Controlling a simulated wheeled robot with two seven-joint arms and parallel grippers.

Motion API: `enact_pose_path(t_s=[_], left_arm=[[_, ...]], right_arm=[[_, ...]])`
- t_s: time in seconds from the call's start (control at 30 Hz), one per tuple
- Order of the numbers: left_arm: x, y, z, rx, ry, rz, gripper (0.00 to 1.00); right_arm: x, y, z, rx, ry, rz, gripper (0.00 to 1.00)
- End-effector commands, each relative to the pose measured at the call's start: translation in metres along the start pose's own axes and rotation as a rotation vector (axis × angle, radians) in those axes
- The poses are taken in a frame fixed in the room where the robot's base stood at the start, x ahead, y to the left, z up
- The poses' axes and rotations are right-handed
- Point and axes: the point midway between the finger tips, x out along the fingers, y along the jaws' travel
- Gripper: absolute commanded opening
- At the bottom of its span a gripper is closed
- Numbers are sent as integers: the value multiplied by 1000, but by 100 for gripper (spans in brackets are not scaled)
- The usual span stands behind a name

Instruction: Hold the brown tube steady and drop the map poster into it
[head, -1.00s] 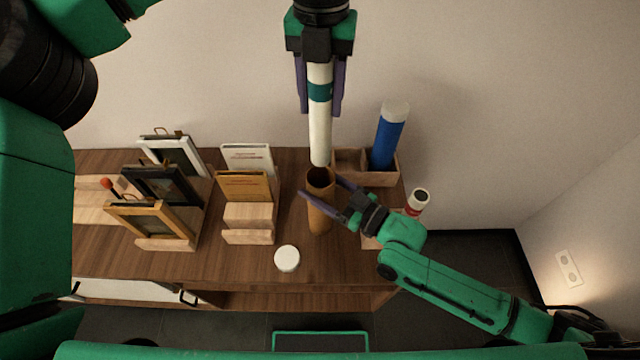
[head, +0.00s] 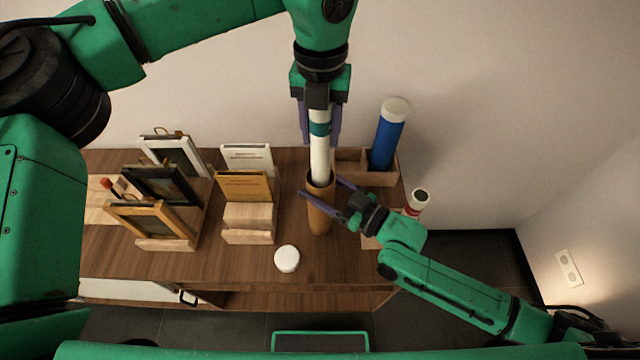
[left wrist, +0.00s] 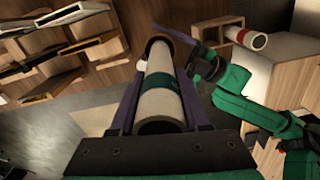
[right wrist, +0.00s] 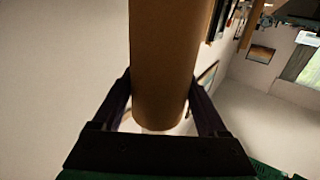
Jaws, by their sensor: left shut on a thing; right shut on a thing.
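The brown tube (head: 320,217) stands upright on the wooden table, its open mouth up. My right gripper (head: 325,197) is shut around the tube's upper part; the tube also fills the right wrist view (right wrist: 165,60) between the fingers. The map poster (head: 320,155) is a white roll with a dark green band. My left gripper (head: 320,138) is shut on the poster near the band and holds it upright above the tube. The poster's lower end is at the tube's mouth and appears just inside it. In the left wrist view the poster (left wrist: 160,105) lines up with the tube's rim (left wrist: 165,42).
A white cap (head: 287,258) lies on the table (head: 240,265) in front of the tube. Picture frames (head: 160,185) and books in wooden stands (head: 248,222) are left. A blue tube (head: 387,140) stands in a wooden box (head: 380,178) behind right; a red-banded white roll (head: 417,200) is at right.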

Motion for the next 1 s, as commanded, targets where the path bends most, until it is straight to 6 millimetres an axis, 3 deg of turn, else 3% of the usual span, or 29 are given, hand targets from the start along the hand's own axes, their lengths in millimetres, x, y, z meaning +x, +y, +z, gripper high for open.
enact_pose_path(t_s=[0.33,0.63,0.67,0.7,0.73,1.0], left_arm=[[24,0,0,1,2,0,0],[27,0,0,1,0,0,0],[27,0,0,1,0,0,58],[27,0,0,1,0,0,73],[27,0,0,1,0,0,81],[27,0,0,1,0,0,81]], right_arm=[[0,0,0,0,-1,0,16],[0,0,0,0,-1,0,16],[0,0,0,0,-1,0,16],[0,0,0,0,-1,0,16],[0,0,0,0,-1,0,16],[0,0,0,0,-1,0,16]])
